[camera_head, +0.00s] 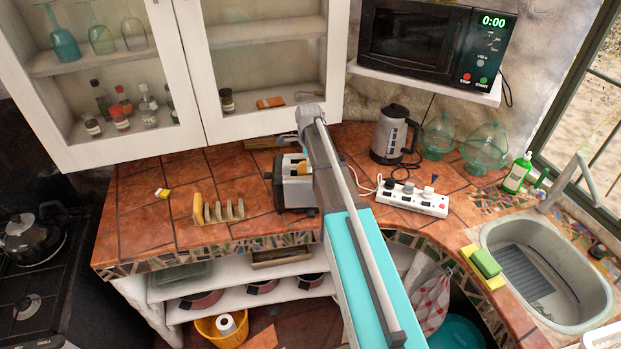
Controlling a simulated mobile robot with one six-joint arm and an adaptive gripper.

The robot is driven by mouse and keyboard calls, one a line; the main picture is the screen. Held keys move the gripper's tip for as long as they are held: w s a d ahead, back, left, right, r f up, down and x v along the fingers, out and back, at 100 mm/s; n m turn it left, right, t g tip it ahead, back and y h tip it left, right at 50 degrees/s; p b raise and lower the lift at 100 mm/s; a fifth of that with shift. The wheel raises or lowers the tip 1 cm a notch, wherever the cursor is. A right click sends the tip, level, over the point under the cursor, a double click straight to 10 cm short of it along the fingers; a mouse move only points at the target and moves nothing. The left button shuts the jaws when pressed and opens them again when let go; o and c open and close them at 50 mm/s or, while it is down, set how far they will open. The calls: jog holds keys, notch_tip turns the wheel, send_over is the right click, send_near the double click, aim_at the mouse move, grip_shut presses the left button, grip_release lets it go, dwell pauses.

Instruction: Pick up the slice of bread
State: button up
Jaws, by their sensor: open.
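A slice of bread (198,208) stands upright at the left end of a toast rack (226,212) on the tiled counter, left of the toaster. The rest of the rack looks like several thin dividers, and I cannot tell if more slices stand between them. My arm rises from the bottom centre and reaches over the counter, right of the rack. My gripper itself cannot be made out; the far end of the arm hides it or it lies out of sight.
The silver toaster (294,184) stands partly behind my arm. A white power strip (412,198), kettle (392,135) and sink (545,270) lie to the right. A cabinet (250,65) hangs above the counter. The counter (145,228) left of the rack is mostly clear.

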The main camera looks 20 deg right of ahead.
jog(key=shift+f+b, duration=0.55)
jog(key=shift+f, duration=0.3)
jog(key=c, duration=0.8)
